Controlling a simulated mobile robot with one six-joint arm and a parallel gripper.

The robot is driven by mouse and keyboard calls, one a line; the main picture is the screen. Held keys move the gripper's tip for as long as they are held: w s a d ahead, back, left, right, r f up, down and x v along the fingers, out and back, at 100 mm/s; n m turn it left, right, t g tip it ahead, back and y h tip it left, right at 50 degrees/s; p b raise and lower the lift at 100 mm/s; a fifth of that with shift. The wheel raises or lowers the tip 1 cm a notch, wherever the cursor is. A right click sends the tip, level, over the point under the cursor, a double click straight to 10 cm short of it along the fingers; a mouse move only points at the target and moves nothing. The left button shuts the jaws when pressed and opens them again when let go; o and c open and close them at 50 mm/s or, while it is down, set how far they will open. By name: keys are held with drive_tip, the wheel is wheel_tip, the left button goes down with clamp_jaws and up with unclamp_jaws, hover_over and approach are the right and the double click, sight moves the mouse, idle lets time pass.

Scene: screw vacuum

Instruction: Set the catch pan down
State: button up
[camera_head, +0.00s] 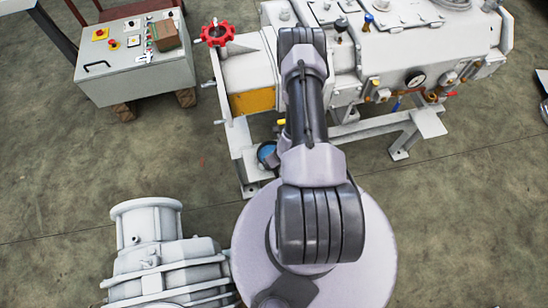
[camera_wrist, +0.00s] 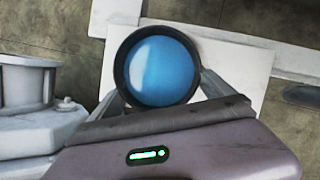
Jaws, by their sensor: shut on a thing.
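The catch pan (camera_wrist: 157,70) is a round dish with a black rim and a blue inside. In the wrist view it sits between the fingers of my gripper (camera_wrist: 162,88), which is shut on it. The pan also shows in the head view (camera_head: 267,152), just left of my arm, by the lower left end of the machine frame. A pale flat plate (camera_wrist: 236,62) lies behind and below the pan in the wrist view. I cannot tell whether the pan touches it. In the head view my arm hides the gripper.
The grey vacuum machine (camera_head: 385,50) stands on a white frame (camera_head: 365,125) at the back. A red handwheel (camera_head: 217,33) sticks out at its left. A control box (camera_head: 135,60) stands further left, and a grey motor-like unit (camera_head: 160,250) front left. Floor is open at the right.

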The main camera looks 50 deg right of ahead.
drive_tip(key=shift+f, duration=0.4)
drive_tip(key=shift+f, duration=0.1)
drive_tip(key=shift+f, duration=0.15)
drive_tip(key=o, duration=1.4)
drive_tip(key=shift+r, duration=0.45)
drive_tip(key=p+v, duration=0.5)
drive_tip(key=v, duration=0.6)
drive_tip(key=shift+s+r, duration=0.25)
